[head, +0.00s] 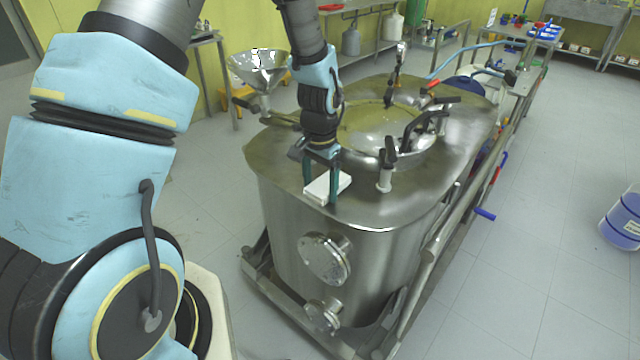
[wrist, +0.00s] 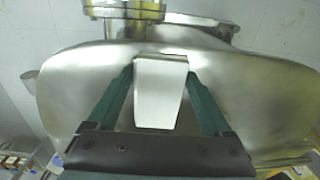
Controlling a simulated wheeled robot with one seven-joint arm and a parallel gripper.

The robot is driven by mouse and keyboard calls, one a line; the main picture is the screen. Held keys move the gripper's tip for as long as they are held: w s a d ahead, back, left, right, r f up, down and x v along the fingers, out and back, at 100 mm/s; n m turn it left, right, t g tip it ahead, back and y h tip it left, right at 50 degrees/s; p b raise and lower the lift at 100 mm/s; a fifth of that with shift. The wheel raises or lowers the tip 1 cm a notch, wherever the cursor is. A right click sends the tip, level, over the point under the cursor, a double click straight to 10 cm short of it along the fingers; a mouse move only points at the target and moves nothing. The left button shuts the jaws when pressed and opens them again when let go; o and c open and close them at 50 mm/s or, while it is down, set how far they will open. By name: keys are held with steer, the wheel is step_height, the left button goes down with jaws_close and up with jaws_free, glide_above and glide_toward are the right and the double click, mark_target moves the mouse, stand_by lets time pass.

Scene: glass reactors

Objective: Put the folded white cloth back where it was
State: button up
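The folded white cloth (head: 322,188) is a small flat white block at the near end of the steel reactor's top (head: 280,165). In the wrist view the cloth (wrist: 158,92) lies between the two green fingers, with a fingertip against each side edge. My gripper (head: 322,184) points down and appears shut on the cloth; the wrist view also shows my gripper (wrist: 160,76). I cannot tell whether the cloth touches the steel or is held just above it.
A round glass lid (head: 375,127) with black clamps and a valve (head: 386,170) stand beside the gripper on the reactor. A steel funnel (head: 257,68) is behind to the left. A blue-white bucket (head: 622,220) stands far right; the floor between is clear.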

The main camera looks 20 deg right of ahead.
mark_target(320, 188)
steer(key=shift+o, duration=1.2)
steer(key=shift+r, duration=0.1)
step_height(320, 188, up, 12)
steer(key=b, duration=0.3)
steer(key=s+a+n+t, duration=0.1)
steer(key=a+n, duration=1)
steer(key=a, duration=1.7)
steer(key=shift+s+r+t, duration=0.2)
steer(key=shift+s+t, duration=0.1)
steer(key=shift+s, duration=0.55)
